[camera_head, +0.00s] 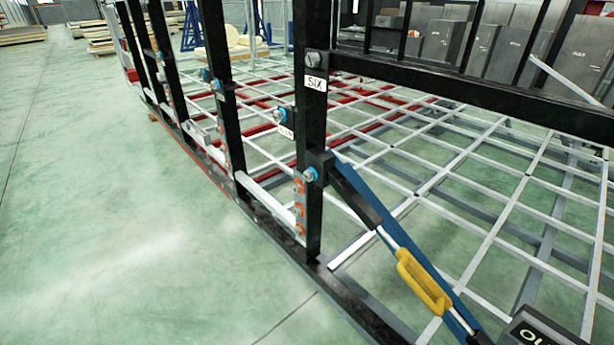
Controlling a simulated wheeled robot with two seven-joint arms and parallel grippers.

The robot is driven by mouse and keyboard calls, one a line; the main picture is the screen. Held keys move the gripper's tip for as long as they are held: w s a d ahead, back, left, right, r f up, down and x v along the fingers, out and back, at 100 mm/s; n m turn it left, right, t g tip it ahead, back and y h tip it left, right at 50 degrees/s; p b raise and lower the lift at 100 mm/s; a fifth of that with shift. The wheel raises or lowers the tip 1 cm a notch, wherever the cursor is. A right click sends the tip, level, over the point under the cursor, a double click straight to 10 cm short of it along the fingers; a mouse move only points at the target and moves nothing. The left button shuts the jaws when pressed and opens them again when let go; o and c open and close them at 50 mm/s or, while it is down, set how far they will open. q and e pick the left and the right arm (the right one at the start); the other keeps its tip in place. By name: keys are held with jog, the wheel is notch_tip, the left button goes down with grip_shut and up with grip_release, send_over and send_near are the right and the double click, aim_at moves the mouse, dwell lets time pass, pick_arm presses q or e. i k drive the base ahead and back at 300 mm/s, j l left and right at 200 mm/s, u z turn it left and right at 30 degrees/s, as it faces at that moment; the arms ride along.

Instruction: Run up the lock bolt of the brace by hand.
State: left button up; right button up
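The brace (403,247) runs diagonally from a dark block on the near black post (313,120) down to the lower right. It has a black sleeve, a silver rod and a yellow handle (423,283). A blue bar (385,215) lies along it. A bolt with a silver head and blue ring (309,174) sits at the brace's upper end on the post. I cannot tell whether this is the lock bolt, or how far it is turned in. The brace's lower end is partly cut off at the frame's bottom. Neither of my grippers shows.
A "SIX" label (315,83) and another bolt (312,59) sit higher on the post. Orange-marked plates (299,207) stand lower down. More black posts line the left side of the grey and red frame grid (480,200). Green floor (130,240) at left is clear.

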aim_at(310, 175)
jog(key=z, duration=0.4)
jog(key=j+z, duration=0.15)
jog(key=z, duration=0.6)
jog(key=k+j+z, duration=0.1)
jog(key=z, duration=0.3)
jog(key=k+j+z, duration=0.1)
jog(key=k+j, duration=0.15)
